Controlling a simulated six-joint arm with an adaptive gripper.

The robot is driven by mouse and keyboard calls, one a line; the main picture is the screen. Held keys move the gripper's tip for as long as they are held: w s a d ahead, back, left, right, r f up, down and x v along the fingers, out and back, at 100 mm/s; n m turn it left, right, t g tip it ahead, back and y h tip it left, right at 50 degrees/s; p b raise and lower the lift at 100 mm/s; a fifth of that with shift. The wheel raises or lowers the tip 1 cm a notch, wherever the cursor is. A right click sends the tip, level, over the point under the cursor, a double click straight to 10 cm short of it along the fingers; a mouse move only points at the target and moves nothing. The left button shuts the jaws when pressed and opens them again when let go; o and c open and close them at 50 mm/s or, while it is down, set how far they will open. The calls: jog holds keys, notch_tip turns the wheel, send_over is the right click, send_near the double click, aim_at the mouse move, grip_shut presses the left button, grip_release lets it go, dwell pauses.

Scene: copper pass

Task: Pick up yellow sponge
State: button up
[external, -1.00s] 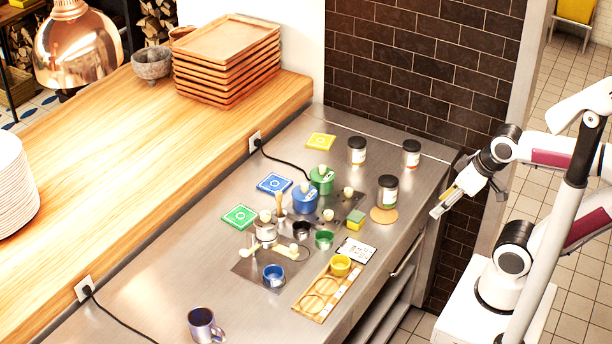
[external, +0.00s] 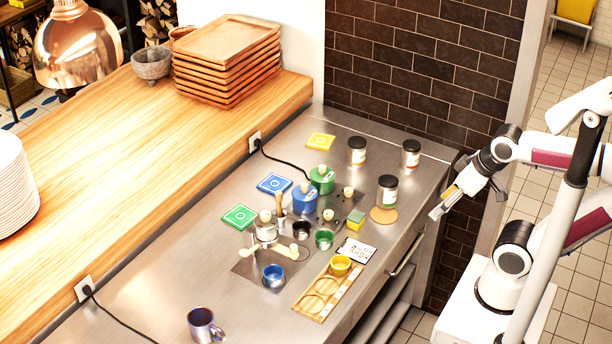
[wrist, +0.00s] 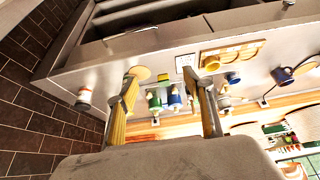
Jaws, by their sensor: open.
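The yellow sponge (external: 356,221) is a small block with a green top.
Jars (external: 357,151) stand at the back right. Green and blue pots (external: 305,198) and small cups are left of the sponge. A wooden tray (external: 313,307) with a yellow cup (external: 340,265) and a white card (external: 356,250) lie in front. The counter's right edge lies between gripper and sponge.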

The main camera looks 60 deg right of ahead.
jog(key=g, duration=0.1)
send_near(361, 218)
jog(key=x, duration=0.3)
jog(key=shift+d+r, duration=0.25)
jog(key=shift+d, duration=0.05)
dwell(0.8)
jog(key=shift+f, duration=0.15)
jog(key=shift+x, duration=1.15)
jog(key=shift+f, duration=0.15)
jog(key=shift+a+x, duration=0.15)
jog(key=shift+x, duration=1.1)
jog(key=shift+a+x, duration=0.15)
jog(key=shift+x, duration=1.1)
